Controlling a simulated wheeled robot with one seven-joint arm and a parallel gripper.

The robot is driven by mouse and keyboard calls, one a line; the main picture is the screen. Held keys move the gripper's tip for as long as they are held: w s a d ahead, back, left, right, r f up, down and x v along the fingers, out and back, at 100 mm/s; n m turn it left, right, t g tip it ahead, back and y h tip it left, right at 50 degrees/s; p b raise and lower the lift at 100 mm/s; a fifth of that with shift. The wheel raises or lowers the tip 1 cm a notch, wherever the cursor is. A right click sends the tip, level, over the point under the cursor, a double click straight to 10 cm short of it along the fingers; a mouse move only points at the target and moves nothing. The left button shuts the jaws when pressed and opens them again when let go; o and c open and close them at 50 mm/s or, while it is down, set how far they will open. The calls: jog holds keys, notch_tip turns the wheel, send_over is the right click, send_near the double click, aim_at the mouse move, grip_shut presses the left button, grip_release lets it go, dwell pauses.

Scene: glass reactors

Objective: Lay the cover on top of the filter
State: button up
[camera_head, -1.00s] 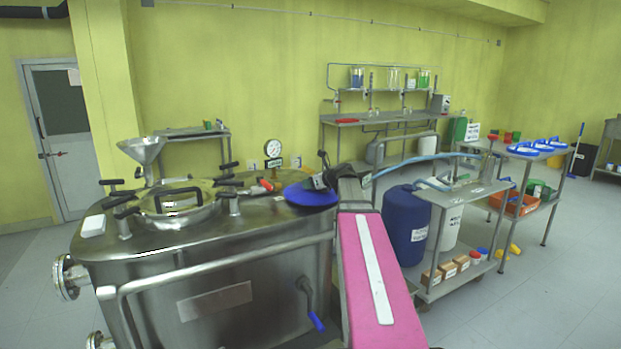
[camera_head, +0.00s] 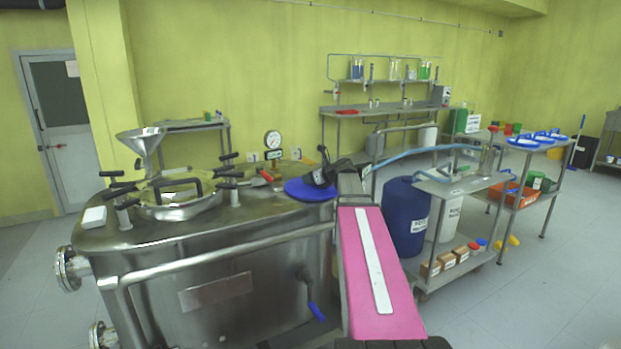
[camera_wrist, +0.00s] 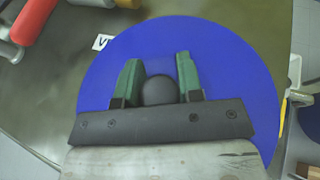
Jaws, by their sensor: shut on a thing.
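The cover is a round blue disc (camera_wrist: 235,85) with a black knob (camera_wrist: 158,90) at its middle. My gripper (camera_wrist: 158,80) has its two green fingers on either side of the knob and is shut on it. In the head view the blue cover (camera_head: 308,190) shows at the right end of the steel vessel's top, with my dark gripper (camera_head: 322,176) over it. I cannot tell whether the cover touches what is below. The filter cannot be made out; anything right under the cover is hidden by it.
The steel vessel (camera_head: 216,290) carries a hatch (camera_head: 180,205) with clamps, a funnel (camera_head: 141,145), a gauge (camera_head: 272,140) and a red-handled valve (camera_head: 264,176) near the cover. A blue drum (camera_head: 405,220) and a steel cart (camera_head: 462,187) stand to the right.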

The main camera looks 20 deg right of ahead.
jog(key=shift+f, duration=0.2)
jog(key=o, duration=1.2)
jog(key=shift+c, duration=0.2)
jog(key=v, duration=1)
jog(key=shift+s+d+r, duration=0.1)
jog(key=shift+s+d, duration=0.1)
jog(key=shift+s, duration=0.1)
